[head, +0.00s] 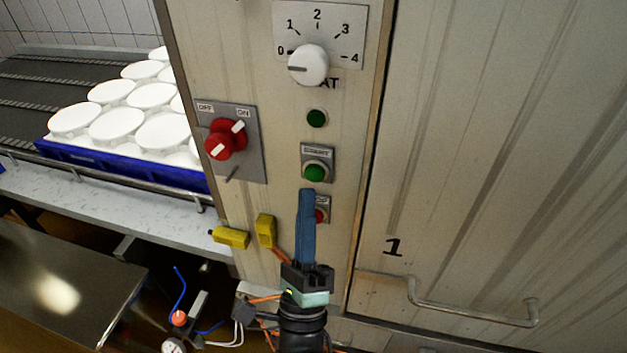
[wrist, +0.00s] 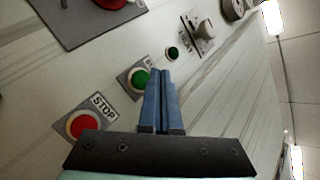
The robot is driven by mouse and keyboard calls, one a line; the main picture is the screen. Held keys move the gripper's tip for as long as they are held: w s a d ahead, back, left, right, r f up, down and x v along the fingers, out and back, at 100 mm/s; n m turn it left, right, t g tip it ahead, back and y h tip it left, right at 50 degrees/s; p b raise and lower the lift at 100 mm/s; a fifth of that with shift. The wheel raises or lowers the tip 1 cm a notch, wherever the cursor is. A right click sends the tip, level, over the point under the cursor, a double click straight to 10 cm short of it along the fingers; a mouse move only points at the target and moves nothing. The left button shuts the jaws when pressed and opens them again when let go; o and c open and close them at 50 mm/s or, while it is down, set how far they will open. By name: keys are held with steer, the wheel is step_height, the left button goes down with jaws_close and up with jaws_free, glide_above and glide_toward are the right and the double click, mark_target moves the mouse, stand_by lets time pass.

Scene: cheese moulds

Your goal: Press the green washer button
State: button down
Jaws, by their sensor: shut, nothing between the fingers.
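The green washer button (head: 314,173) sits on a small plate labelled START on the pale metal panel (head: 270,85). It also shows in the wrist view (wrist: 140,79), just left of my fingertips. My gripper (head: 307,192) is shut and empty, its blue fingers pointing at the panel. In the head view the fingertips are just below the green button. I cannot tell whether they touch the panel. In the wrist view my gripper (wrist: 159,72) partly covers the START plate's right side.
A red STOP button (head: 320,215) is partly hidden behind my fingers. A small green lamp (head: 316,118), a white dial (head: 308,66) and a red OFF/ON switch (head: 225,139) are above. Yellow connectors (head: 232,238) stick out lower left. A door handle (head: 465,313) is at right.

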steer(key=shift+w+d, duration=0.25)
steer(key=shift+w, duration=0.4)
steer(key=shift+w+b, duration=0.1)
steer(key=shift+b, duration=0.35)
stand_by(1.2)
steer(key=shift+w+d+b, duration=0.15)
steer(key=shift+w+b, duration=0.1)
steer(key=shift+b, duration=0.15)
steer(key=shift+w+d+b, duration=0.15)
steer(key=shift+w+b, duration=0.3)
steer(key=shift+w, duration=0.05)
stand_by(0.7)
steer(key=shift+s, duration=0.15)
steer(key=shift+s+a, duration=0.3)
steer(key=shift+s, duration=0.45)
